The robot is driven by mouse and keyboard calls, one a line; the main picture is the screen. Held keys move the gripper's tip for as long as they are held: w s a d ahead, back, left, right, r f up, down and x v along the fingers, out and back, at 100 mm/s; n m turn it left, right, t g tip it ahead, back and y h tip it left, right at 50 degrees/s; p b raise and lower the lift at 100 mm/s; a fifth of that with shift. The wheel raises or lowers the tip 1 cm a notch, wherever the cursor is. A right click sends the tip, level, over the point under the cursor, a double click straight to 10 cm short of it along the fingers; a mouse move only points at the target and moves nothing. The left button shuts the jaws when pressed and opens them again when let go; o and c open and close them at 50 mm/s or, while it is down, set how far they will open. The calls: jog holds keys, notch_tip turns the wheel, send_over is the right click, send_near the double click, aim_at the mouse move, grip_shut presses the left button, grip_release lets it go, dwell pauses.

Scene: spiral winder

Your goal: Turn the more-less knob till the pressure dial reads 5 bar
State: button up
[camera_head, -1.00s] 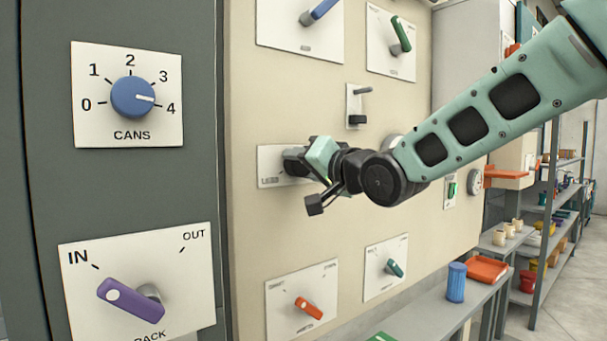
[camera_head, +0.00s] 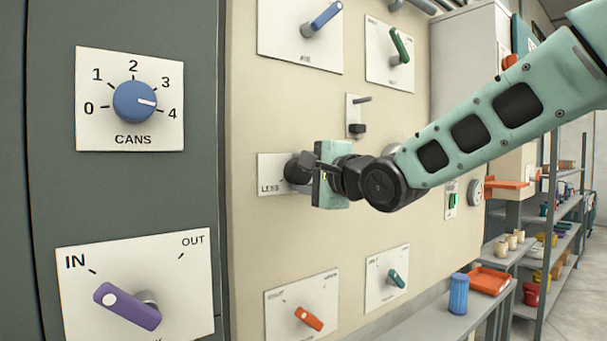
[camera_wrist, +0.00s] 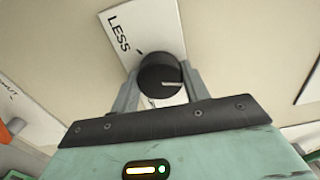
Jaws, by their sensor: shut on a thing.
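The more-less knob is a round black knob (camera_wrist: 160,76) with a pale pointer line, on a white plate (camera_wrist: 118,30) marked LESS. In the head view the knob (camera_head: 297,170) sits at the middle of the beige panel, its plate partly hidden by my gripper. My gripper (camera_head: 308,168) faces the panel there, and in the wrist view its two fingers (camera_wrist: 160,90) stand on either side of the knob, shut on it. The MORE end of the plate is hidden. A round gauge-like disc (camera_head: 475,193) shows at the right, its reading too small to tell.
Lever plates surround the knob: a blue lever (camera_head: 325,15) and green lever (camera_head: 400,45) above, an orange lever (camera_head: 309,319) and teal lever (camera_head: 396,279) below. A small switch (camera_head: 356,128) sits just above my gripper.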

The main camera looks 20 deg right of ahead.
jog(key=shift+f+m, duration=0.1)
jog(key=shift+m, duration=1)
jog(key=o, duration=1)
